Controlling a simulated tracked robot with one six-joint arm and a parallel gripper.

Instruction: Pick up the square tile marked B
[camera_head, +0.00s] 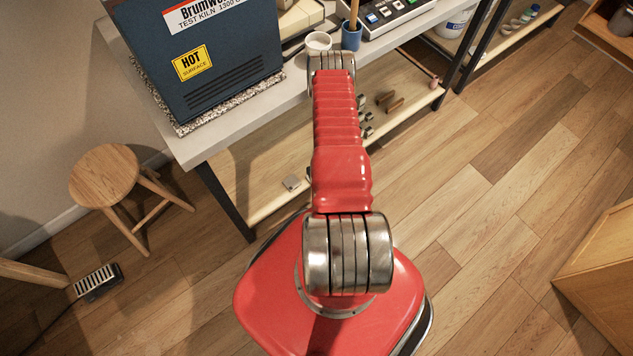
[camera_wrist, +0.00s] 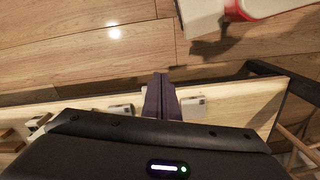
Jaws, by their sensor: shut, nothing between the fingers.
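On the lower shelf (camera_head: 262,197) under the workbench, a small grey square tile (camera_head: 292,183) lies near the front edge in the head view. In the wrist view, two pale tile-like pieces show on either side of my fingers, one on the left (camera_wrist: 121,110) and one on the right (camera_wrist: 194,108). No letter is readable on any of them, so I cannot tell which is B. My gripper (camera_wrist: 160,80) is shut and empty, its dark fingers in front of the shelf board. In the head view my arm hides the gripper.
The workbench (camera_head: 200,140) carries a blue kiln (camera_head: 215,85) with a hot-surface label, a white bowl (camera_head: 318,41) and a blue cup (camera_head: 351,36). Several small pieces lie farther along the lower shelf. A wooden stool (camera_head: 104,172) stands left.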

